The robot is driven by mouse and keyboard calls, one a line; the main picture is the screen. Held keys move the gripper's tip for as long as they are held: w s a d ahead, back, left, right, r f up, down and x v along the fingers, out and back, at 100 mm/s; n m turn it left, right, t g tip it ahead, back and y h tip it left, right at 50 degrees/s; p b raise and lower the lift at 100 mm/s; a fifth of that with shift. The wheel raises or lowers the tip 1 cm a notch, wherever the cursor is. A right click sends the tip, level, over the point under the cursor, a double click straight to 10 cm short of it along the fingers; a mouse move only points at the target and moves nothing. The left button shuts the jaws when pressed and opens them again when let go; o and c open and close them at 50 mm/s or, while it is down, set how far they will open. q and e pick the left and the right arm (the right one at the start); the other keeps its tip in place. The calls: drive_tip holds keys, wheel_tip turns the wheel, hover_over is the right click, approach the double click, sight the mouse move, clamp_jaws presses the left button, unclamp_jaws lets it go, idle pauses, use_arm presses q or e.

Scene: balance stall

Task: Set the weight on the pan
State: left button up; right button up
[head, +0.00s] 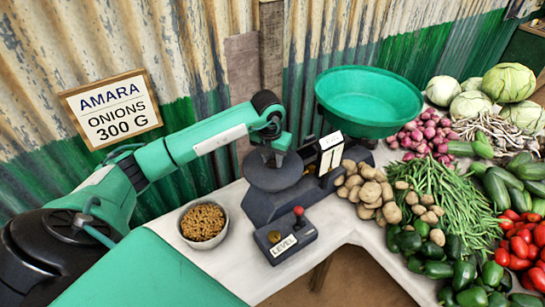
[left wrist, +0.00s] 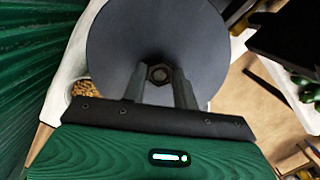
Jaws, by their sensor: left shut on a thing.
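A balance scale stands on the white stall table. Its flat dark round pan (head: 262,179) is at the left, and its large green bowl pan (head: 365,98) is at the right. My left gripper (head: 279,157) is over the dark pan, pointing down. In the left wrist view, its fingers are shut on a small dark hexagonal weight (left wrist: 161,73), seen from above against the middle of the dark pan (left wrist: 120,38). I cannot tell whether the weight touches the pan. The fingers mostly hide the weight in the head view. My right gripper is not in view.
A bowl of small brown items (head: 204,222) stands left of the scale. A box marked LEVEL (head: 286,244) with a red-topped lever is in front. Potatoes (head: 366,187), onions (head: 424,137) and green beans (head: 447,191) crowd the right. An onions 300 g sign (head: 112,108) hangs behind.

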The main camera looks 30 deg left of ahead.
sight(270, 164)
use_arm(q)
drive_tip(key=o, duration=1)
drive_tip(key=shift+r, duration=0.4)
wheel_tip(270, 164, up, 11)
drive_tip(key=s+b, duration=0.1)
drive_tip(key=b, duration=0.2)
drive_tip(key=shift+s+r, duration=0.15)
drive_tip(key=shift+s, duration=0.05)
